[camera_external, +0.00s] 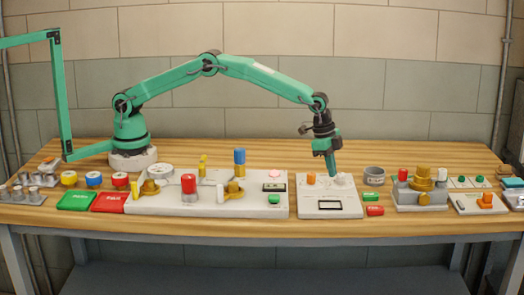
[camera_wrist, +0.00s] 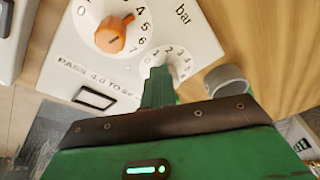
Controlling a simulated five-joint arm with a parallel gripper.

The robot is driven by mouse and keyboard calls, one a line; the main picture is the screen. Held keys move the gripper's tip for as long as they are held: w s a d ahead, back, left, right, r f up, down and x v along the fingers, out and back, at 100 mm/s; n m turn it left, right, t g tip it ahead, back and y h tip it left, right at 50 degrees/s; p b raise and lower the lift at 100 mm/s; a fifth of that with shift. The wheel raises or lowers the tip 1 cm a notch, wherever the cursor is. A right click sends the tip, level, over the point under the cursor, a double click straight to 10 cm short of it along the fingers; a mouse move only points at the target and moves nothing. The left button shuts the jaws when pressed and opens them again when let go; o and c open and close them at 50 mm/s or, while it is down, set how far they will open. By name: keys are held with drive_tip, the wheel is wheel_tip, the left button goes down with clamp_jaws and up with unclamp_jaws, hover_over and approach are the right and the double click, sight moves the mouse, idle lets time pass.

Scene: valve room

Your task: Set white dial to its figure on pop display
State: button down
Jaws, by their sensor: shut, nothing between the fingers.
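The white dial (camera_external: 343,179) is on the white panel (camera_external: 312,212), right of an orange knob (camera_external: 311,178). In the wrist view the dial's numbered scale (camera_wrist: 181,60) shows just beyond my fingers, which partly hide it; its pointer cannot be made out. My gripper (camera_external: 331,172) points down at the dial's left side, shut and empty; it also shows in the wrist view (camera_wrist: 160,76). Whether it touches the dial cannot be told. A dark-framed display window (camera_external: 327,206) on the panel has no readable figure; it also shows in the wrist view (camera_wrist: 95,98). No "pop" label is legible.
The orange knob (camera_wrist: 115,36) has a numbered scale marked "bar". A larger panel (camera_external: 160,205) with valves is left; a brass valve unit (camera_external: 422,190) is right.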

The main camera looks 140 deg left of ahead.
drive_tip(key=shift+s+a, duration=0.15)
drive_tip(key=shift+a, duration=0.8)
idle(0.7)
drive_tip(key=shift+s, duration=0.45)
drive_tip(key=shift+r, duration=0.1)
drive_tip(key=shift+w+a+v, duration=0.1)
drive_tip(key=shift+w+v, duration=0.1)
drive_tip(key=shift+v, duration=0.75)
drive_tip(key=shift+w+a+v, duration=0.15)
drive_tip(key=shift+w+v, duration=0.05)
drive_tip(key=shift+v, duration=0.75)
drive_tip(key=shift+w+a+v, duration=0.1)
drive_tip(key=shift+w+v, duration=0.1)
drive_tip(key=shift+v, duration=0.75)
drive_tip(key=shift+r, duration=0.15)
drive_tip(key=shift+w+d+r, duration=0.15)
drive_tip(key=shift+d+r, duration=0.1)
drive_tip(key=shift+d, duration=0.2)
drive_tip(key=shift+w+d+r, duration=0.2)
drive_tip(key=shift+d+r, duration=0.05)
drive_tip(key=shift+d, duration=0.2)
drive_tip(key=shift+f, duration=0.1)
